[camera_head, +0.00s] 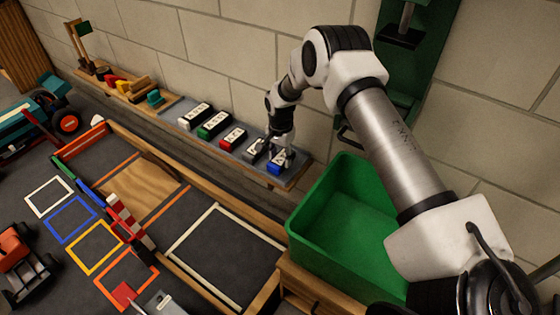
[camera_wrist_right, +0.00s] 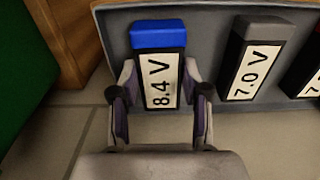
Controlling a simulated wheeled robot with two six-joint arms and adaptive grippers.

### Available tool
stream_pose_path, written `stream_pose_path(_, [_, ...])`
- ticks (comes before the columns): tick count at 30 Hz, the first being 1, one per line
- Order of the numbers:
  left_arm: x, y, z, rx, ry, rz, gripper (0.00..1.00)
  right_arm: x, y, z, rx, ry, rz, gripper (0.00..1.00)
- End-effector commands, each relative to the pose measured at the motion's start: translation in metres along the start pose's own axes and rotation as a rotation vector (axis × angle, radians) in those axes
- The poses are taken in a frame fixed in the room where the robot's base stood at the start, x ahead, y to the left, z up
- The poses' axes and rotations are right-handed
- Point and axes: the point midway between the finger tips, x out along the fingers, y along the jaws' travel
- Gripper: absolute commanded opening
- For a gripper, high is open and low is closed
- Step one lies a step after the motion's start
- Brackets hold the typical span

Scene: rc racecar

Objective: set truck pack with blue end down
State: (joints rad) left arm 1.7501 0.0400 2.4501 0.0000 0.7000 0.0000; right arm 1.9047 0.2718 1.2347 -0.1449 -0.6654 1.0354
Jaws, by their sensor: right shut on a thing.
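The pack with a blue end (camera_wrist_right: 158,35) is black with a white label reading 8.4 V. My right gripper (camera_wrist_right: 161,100) is shut on its label part, one finger on each side, and the blue end points away from the gripper. In the head view the blue end (camera_head: 276,168) shows just below my right gripper (camera_head: 280,155), at the right end of the grey tray (camera_head: 176,106). I cannot tell whether the pack touches the tray. An orange truck-like vehicle (camera_head: 14,250) stands at the lower left. My left gripper is not in view.
A grey-ended pack reading 7.0 V (camera_wrist_right: 258,60) lies beside the held one, then red (camera_head: 233,137), green (camera_head: 212,126) and white (camera_head: 194,116) ones. A green bin (camera_head: 338,210) stands at right. A block wall (camera_head: 230,60) rises behind; coloured square outlines mark the floor.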

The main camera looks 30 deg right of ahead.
Motion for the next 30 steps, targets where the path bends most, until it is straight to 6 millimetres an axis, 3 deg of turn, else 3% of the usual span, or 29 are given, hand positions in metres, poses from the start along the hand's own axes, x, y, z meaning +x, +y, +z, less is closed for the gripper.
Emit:
stream_pose_path(1, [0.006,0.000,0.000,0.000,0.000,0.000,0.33,0.009,0.000,0.000,0.000,0.001,-0.001,0.02])
stream_pose_path(11, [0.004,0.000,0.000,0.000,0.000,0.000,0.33,0.011,-0.001,0.000,0.000,0.001,-0.001,0.02])
stream_pose_path(12, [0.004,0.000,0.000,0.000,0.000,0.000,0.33,0.010,-0.001,0.000,0.000,0.001,-0.001,0.57])
stream_pose_path(13, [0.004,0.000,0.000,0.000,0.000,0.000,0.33,0.010,-0.001,0.000,0.000,0.001,-0.001,0.68])
stream_pose_path(14, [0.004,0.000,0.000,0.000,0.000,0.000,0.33,0.010,-0.001,0.000,0.000,0.001,-0.001,0.71])
stream_pose_path(24, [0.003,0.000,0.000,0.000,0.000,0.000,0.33,0.006,-0.001,0.000,0.000,0.001,-0.002,0.71])
stream_pose_path(30, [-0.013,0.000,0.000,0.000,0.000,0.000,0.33,-0.032,-0.001,0.000,0.000,0.002,-0.004,0.71])
